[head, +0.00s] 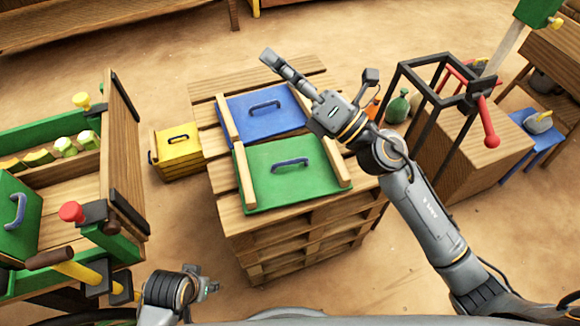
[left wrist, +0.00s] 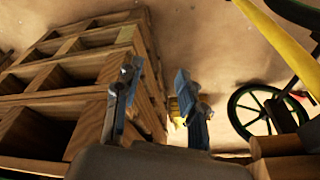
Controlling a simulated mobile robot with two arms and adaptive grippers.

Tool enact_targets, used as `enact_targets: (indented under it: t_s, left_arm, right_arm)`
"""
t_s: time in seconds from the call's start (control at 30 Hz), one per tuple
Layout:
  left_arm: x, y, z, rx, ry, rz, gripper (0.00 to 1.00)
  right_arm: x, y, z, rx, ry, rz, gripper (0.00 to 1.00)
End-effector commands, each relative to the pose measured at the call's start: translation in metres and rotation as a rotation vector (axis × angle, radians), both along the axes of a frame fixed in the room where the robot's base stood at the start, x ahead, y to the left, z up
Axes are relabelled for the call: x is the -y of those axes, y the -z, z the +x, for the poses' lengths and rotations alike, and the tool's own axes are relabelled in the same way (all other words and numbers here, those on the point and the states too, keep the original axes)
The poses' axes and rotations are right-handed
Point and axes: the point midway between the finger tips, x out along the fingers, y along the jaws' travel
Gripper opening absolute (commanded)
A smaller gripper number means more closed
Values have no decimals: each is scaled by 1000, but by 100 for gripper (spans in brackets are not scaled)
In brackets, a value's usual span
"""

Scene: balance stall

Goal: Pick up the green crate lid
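The green lid (head: 265,190) with a blue handle (head: 291,163) lies on top of the wooden pallet stack, between light wooden side strips. My right gripper (head: 320,68) is open and empty, with fingers spread wide, above the pallet's far side beyond the green lid and near the blue lid. My left gripper (head: 211,287) is low in front of the pallet stack, apart from the green lid. In the left wrist view my left gripper (left wrist: 158,74) has its two fingers apart with nothing between them. The green lid is not visible there.
A blue lid (head: 262,112) with a dark handle lies behind the green one. A yellow box (head: 179,151) stands left of the pallets (head: 300,238). A cart (head: 125,150) with another green box (head: 18,215) is at the left. A black frame (head: 440,105) rises at the right.

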Motion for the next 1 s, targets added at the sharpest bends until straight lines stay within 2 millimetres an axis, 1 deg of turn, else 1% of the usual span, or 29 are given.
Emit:
enact_targets:
  t_s: [0.03,0.07,0.1,0.17,0.23,0.27,0.3,0.33,0.37,0.4,0.5,0.6,0.7,0.8,0.87,1.0]
  left_arm:
    - [0,9,-1,-5,1,0,40]
    - [0,14,-1,-8,1,1,40]
    - [0,20,-1,-10,1,0,40]
    - [0,29,-2,-14,2,1,40]
    - [0,39,-3,-18,3,1,40]
    - [0,44,-3,-20,3,1,40]
    - [0,49,-4,-22,3,2,40]
    - [0,53,-4,-23,3,1,40]
    - [0,57,-5,-25,4,2,40]
    - [0,62,-6,-26,4,2,40]
    - [0,71,-7,-30,5,2,40]
    - [0,78,-9,-32,5,2,40]
    - [0,81,-9,-33,5,2,40]
    - [0,80,-8,-31,5,2,40]
    - [0,77,-8,-29,5,2,40]
    - [0,68,-5,-24,4,1,40]
  right_arm:
    - [-19,6,-6,120,-59,-157,39]
    - [-29,13,-10,186,-96,-251,39]
    - [-40,25,-15,271,-145,-378,39]
    - [-48,49,-19,388,-219,-575,39]
    - [-47,81,-18,508,-305,-807,39]
    - [-43,95,-16,550,-343,-906,39]
    - [-33,113,-12,598,-393,-1034,39]
    - [-24,126,-9,627,-430,-1126,39]
    - [-14,136,-4,651,-464,-1213,39]
    - [1,149,1,674,-510,-1323,39]
    - [41,169,15,699,-608,-1547,39]
    - [73,178,24,693,-679,-1697,39]
    - [91,182,28,681,-720,-1777,39]
    - [93,192,29,676,-738,-1802,39]
    - [89,202,30,675,-742,-1801,39]
    - [76,228,32,673,-740,-1798,39]
